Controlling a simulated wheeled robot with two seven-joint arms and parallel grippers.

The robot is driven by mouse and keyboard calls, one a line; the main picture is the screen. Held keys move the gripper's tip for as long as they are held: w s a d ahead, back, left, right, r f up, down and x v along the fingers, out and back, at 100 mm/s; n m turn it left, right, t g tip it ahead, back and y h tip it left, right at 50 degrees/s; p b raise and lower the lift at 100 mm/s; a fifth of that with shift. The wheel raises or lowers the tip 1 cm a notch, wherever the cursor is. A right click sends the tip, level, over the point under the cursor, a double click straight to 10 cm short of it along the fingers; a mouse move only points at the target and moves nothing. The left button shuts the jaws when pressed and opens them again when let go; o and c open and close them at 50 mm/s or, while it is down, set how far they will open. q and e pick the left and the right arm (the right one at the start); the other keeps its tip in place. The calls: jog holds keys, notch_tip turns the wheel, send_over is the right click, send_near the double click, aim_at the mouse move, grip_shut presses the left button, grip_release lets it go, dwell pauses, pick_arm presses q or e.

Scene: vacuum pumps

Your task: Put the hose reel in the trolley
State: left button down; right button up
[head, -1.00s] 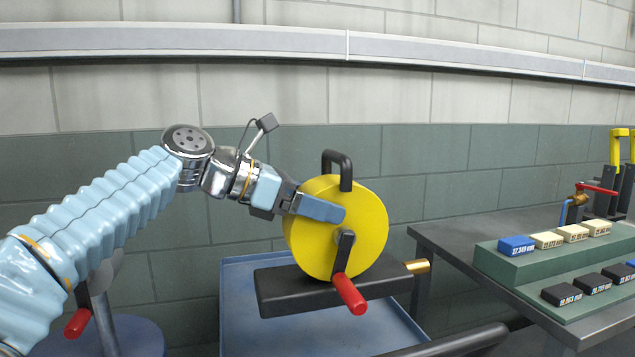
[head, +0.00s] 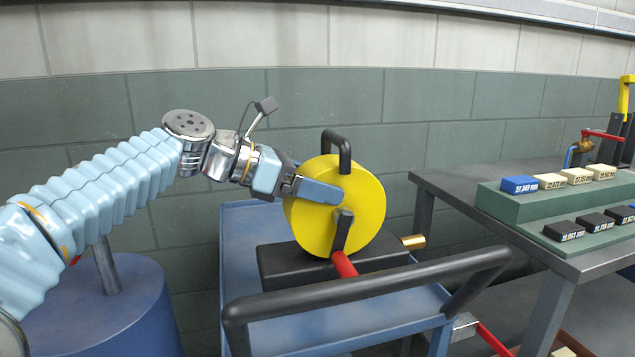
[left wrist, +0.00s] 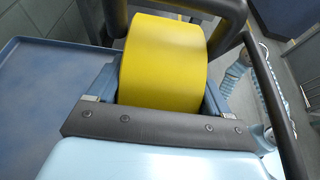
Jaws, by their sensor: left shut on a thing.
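The hose reel (head: 368,215) has a yellow drum, a black carrying handle on top, a dark base, a red crank grip and a brass fitting at right. My left gripper (head: 320,190) is shut on the drum from the left, one finger across its front face. In the left wrist view the yellow drum (left wrist: 160,62) sits between both fingers. The blue trolley (head: 240,243) is below the reel, and its black push handle (head: 370,288) crosses in front of the reel's base. I cannot tell whether the base touches the trolley's deck. My right gripper is not in view.
A grey workbench (head: 447,195) at right carries a green stepped stand (head: 530,205) with several labelled blocks and a brass valve with a red lever. A blue drum-shaped object (head: 115,310) stands at lower left. A tiled wall is behind.

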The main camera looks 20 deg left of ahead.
pick_arm(q)
notch_tip(320, 180, down, 5)
jog(key=b, duration=0.3)
jog(key=shift+s+a, duration=0.1)
jog(key=shift+f+b, duration=0.45)
jog(key=shift+f, duration=0.35)
grip_release()
jog(key=shift+f, duration=0.2)
jog(key=p+v, duration=0.1)
jog(key=v, duration=1.3)
